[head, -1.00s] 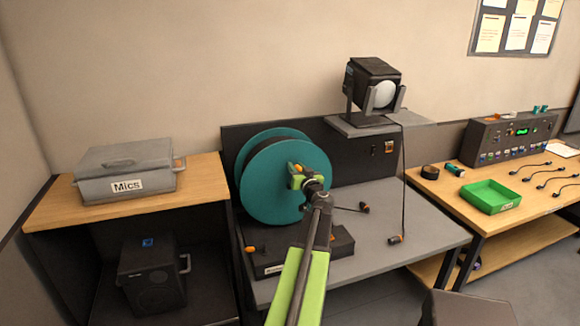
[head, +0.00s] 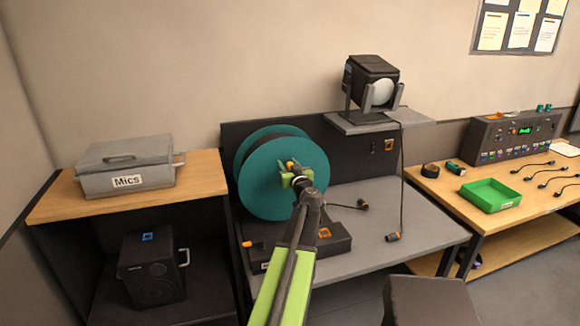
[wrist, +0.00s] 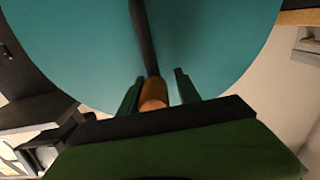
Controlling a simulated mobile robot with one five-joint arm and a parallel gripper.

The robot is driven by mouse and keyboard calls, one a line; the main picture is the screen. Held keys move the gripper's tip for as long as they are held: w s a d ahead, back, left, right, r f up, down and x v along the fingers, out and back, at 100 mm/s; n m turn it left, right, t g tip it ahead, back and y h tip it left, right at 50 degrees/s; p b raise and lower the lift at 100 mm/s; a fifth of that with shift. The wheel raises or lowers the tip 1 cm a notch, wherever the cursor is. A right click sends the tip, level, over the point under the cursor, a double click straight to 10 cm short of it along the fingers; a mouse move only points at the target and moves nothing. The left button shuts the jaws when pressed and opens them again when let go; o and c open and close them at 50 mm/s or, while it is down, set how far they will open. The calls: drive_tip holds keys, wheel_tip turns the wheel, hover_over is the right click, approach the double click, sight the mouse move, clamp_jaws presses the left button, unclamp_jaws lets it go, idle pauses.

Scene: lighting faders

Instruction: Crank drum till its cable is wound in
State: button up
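The teal cable drum (head: 262,190) stands on edge on the grey bench at centre. A dark crank arm (wrist: 141,35) crosses its face in the wrist view, ending in an orange handle (wrist: 153,93). My gripper (head: 295,176) is at the drum's front face. In the wrist view its two green fingers (wrist: 158,88) stand on either side of the handle, with a gap showing at least on the right. A black cable with a plug (head: 362,205) lies on the bench right of the drum. My gripper hides part of the drum's middle.
A dark base box (head: 335,243) sits below the drum. A spotlight (head: 372,82) stands on a shelf, its cable hanging to a plug (head: 393,237). A Mics case (head: 125,170) is on the left table; a green tray (head: 490,195) is on the right one.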

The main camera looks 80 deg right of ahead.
drive_tip(key=shift+o, duration=1.1)
drive_tip(key=shift+s, duration=0.2)
drive_tip(key=v, duration=1.2)
